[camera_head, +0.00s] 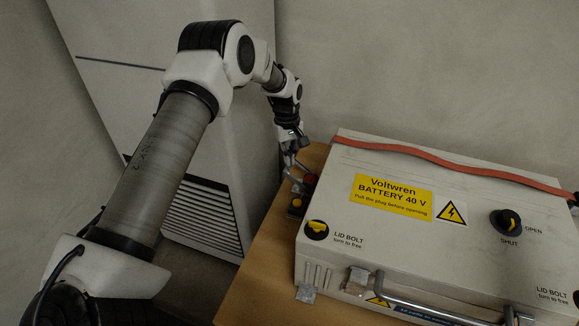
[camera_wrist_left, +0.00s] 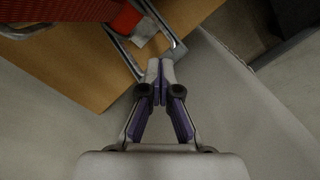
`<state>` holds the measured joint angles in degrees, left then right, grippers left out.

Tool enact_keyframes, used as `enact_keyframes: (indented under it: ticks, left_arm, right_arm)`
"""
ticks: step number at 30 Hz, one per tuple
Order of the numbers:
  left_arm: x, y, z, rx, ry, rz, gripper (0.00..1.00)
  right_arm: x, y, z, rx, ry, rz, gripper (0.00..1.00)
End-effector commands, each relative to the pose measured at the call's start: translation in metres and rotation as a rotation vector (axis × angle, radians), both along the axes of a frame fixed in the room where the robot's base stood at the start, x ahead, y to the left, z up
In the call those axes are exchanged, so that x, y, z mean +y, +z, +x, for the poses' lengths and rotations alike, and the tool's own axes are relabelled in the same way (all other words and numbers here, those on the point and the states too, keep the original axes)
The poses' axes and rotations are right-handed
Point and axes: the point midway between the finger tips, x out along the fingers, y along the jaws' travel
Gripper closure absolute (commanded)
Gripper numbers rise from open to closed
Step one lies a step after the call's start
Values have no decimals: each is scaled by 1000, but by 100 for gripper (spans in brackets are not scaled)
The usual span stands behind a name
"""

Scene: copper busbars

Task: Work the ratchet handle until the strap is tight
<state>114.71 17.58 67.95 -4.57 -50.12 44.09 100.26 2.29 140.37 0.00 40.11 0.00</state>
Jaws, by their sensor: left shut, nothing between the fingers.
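An orange-red strap (camera_head: 450,162) runs across the back of the lid of a white battery box (camera_head: 400,240); its left end goes over the box's left edge. My left gripper (camera_head: 290,168) is beside the box's left side, near the table's edge. In the left wrist view its two fingertips (camera_wrist_left: 160,72) are together with nothing between them. Just beyond the tips is a grey metal frame (camera_wrist_left: 174,48), which looks like the ratchet handle, beside a red part (camera_wrist_left: 126,18). Whether the tips touch the frame, I cannot tell. My right gripper is out of view.
The box stands on a wooden table (camera_head: 262,262). Small red and yellow parts (camera_head: 297,203) sit close to its left side. A black knob (camera_head: 505,222) is on the lid, and a metal bar handle (camera_head: 425,306) is at the front. A white cabinet (camera_head: 140,85) stands at the left.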

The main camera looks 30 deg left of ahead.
Motion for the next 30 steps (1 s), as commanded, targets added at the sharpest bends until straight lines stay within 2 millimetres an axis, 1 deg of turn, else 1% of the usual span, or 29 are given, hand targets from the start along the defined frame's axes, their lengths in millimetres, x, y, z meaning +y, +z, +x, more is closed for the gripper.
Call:
enact_keyframes:
  ticks: [5, 10, 12, 16, 21, 23, 30]
  left_arm:
    - [0, -16, -1, 3, 0, -1, 100]
    - [-1, -38, -1, 4, 0, -1, 100]
    - [-1, -34, -1, 3, 0, -1, 100]
    - [1, -34, 0, 2, 0, -1, 100]
    - [20, -27, 13, 0, 2, 1, 100]
    - [24, -25, 15, 0, 1, 0, 100]
    - [25, -24, 16, 2, 0, 0, 100]
  right_arm:
    - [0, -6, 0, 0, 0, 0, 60]
    - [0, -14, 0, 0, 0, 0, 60]
    - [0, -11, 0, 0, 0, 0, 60]
    - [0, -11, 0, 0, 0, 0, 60]
    - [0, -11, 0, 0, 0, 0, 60]
    - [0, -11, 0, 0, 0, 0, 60]
    - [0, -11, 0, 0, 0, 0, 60]
